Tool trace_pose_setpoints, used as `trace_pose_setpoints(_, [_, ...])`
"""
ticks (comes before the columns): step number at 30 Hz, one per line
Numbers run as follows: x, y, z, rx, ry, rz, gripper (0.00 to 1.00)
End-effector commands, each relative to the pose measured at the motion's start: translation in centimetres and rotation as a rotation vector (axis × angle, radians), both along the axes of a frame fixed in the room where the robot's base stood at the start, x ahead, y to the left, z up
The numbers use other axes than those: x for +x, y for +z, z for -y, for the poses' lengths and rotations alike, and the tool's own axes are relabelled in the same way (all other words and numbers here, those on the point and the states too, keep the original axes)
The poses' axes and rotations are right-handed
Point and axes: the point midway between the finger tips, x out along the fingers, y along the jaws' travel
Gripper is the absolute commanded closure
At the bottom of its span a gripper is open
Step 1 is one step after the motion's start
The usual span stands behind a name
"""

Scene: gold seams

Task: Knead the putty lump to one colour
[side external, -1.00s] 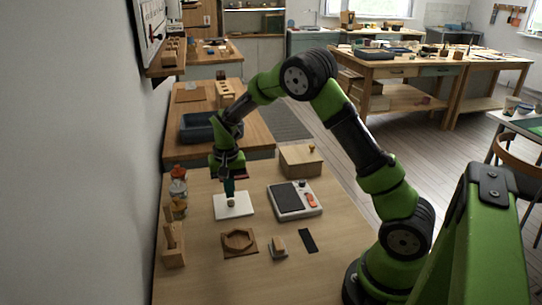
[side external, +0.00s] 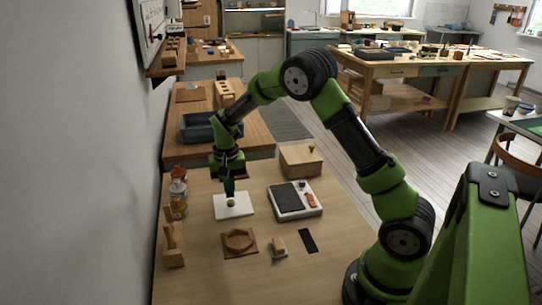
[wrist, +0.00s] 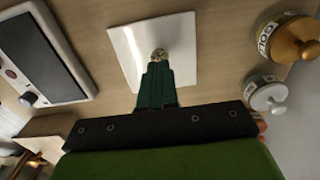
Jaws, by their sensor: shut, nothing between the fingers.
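The putty lump (side external: 231,203) is a small pale ball on a white square tile (side external: 243,210) on the near table. In the wrist view the lump (wrist: 159,54) looks mottled grey and brownish, on the white tile (wrist: 122,48), right at my fingertips. My gripper (side external: 230,193) points straight down over the tile with its dark green fingers shut. In the wrist view the closed fingertips (wrist: 158,63) meet or overlap the lump's edge; I cannot tell if they press on it. The fingers hide part of the lump.
A grey scale-like device (side external: 294,199) stands right of the tile, with a wooden box (side external: 301,160) behind it. Lidded jars (side external: 178,189) line the left edge.

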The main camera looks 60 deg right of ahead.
Motion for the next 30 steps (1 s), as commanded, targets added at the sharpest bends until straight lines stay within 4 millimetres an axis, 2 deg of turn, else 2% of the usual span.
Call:
trace_pose_setpoints(10, [0.0,-0.1,0.0,0.000,0.000,0.000,1.00])
trace_pose_setpoints(30, [0.0,-1.6,0.0,0.000,0.000,0.000,1.00])
